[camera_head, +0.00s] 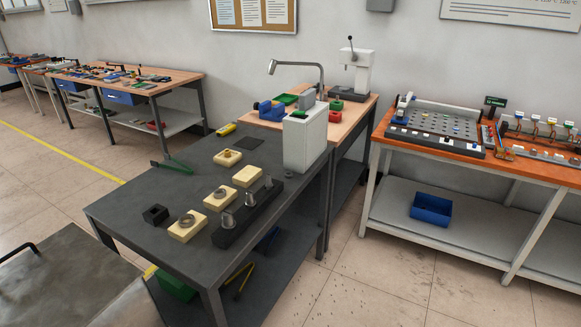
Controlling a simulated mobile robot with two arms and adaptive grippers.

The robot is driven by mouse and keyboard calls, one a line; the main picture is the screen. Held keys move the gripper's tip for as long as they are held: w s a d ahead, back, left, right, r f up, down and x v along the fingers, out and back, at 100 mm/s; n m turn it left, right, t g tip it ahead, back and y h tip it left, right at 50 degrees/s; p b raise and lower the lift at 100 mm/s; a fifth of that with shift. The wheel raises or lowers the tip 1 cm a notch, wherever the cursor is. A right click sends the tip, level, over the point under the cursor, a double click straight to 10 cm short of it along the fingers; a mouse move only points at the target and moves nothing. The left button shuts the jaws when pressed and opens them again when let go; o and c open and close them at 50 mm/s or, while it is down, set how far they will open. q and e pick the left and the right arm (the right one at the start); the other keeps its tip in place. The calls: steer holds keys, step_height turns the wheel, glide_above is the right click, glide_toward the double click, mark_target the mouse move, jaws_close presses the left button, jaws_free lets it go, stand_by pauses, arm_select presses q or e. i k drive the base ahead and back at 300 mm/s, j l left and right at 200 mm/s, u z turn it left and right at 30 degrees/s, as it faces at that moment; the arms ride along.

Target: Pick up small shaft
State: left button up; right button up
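Several upright metal shafts stand in a row on a long black holder (231,233) on the dark grey table (130,211). The front shaft (226,220) looks the widest, the middle shaft (250,198) is next to it, and the back shaft (268,182) looks the smallest, though distance makes their sizes hard to compare. I cannot tell for sure which is the small shaft. Neither of my grippers is in view.
Cream blocks, some holding metal rings (187,224), lie left of the holder, near a black block (155,214). A white heater box (305,140) stands behind. A workbench (480,160) is at right. A grey surface with a black handle is at lower left.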

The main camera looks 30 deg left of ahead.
mark_target(269, 184)
steer(key=i+l+u, duration=0.1)
steer(key=i+u, duration=0.3)
steer(key=i, duration=0.15)
steer(key=i+l+u, duration=0.3)
steer(key=i+u, duration=0.15)
steer(key=i+l+u, duration=0.4)
steer(key=i+l, duration=0.1)
steer(key=i, duration=0.1)
